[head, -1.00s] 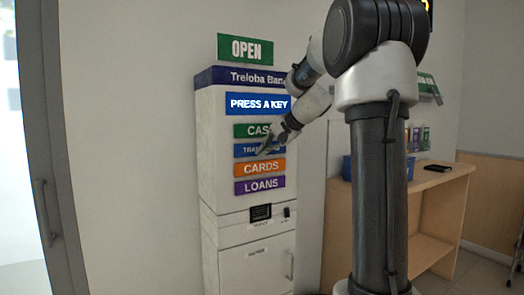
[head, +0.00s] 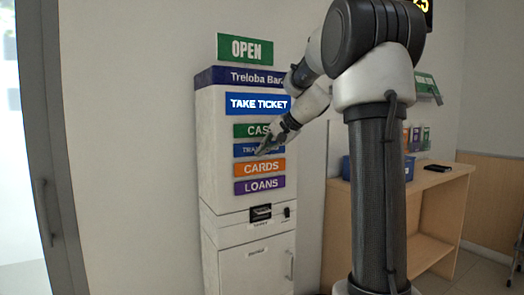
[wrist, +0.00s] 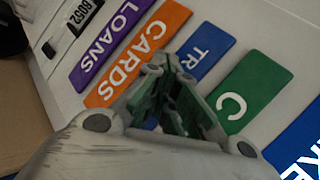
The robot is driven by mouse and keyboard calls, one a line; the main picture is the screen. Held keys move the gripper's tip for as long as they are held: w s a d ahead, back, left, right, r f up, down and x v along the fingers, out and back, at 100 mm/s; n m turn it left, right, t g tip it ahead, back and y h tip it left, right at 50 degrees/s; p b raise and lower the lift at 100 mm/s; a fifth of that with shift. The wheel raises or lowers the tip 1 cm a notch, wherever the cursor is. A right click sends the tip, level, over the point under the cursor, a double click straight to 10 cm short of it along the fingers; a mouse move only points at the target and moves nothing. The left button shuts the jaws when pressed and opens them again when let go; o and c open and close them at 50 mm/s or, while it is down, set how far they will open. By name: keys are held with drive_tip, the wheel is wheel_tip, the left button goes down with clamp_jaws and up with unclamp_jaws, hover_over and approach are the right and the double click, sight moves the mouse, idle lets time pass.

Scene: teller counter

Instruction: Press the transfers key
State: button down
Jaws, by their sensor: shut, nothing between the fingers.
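The blue transfers key (head: 248,150) is on the front of the white kiosk (head: 221,140), between the green CASH key (head: 250,131) and the orange CARDS key (head: 259,168). My gripper (head: 263,150) is shut and empty, its tips in front of the transfers key's right part. In the wrist view, the tips of my gripper (wrist: 156,68) overlap the border between the transfers key (wrist: 208,50) and the CARDS key (wrist: 135,50). They hide part of the key's lettering. I cannot tell whether they touch it. The kiosk display (head: 257,103) reads TAKE TICKET.
The purple LOANS key (head: 259,185) is below CARDS. A ticket marked B052 (wrist: 82,14) shows in the slot below the keys. A wooden counter (head: 400,195) with a blue bin and brochures stands to the right.

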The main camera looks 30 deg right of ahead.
drive_tip(key=shift+s, duration=0.85)
drive_tip(key=s, duration=0.5)
drive_tip(key=shift+d, duration=0.1)
idle(0.5)
drive_tip(key=s+f+n+g+h, duration=0.1)
drive_tip(key=s+f+n+g, duration=0.15)
drive_tip(key=s+f, duration=0.6)
drive_tip(key=s+a+f+n+h, duration=0.1)
drive_tip(key=s+a+n, duration=0.1)
drive_tip(key=s, duration=0.4)
drive_tip(key=s+a+f+n+g+h, duration=0.1)
drive_tip(key=s+a+f+n, duration=0.1)
drive_tip(key=s, duration=0.5)
drive_tip(key=s+a+f+n+g+h, duration=0.1)
drive_tip(key=s+a+n, duration=0.1)
drive_tip(key=s+n, duration=0.2)
drive_tip(key=shift+s+a+f, duration=0.15)
drive_tip(key=shift+s+f, duration=0.2)
drive_tip(key=shift+s, duration=1.2)
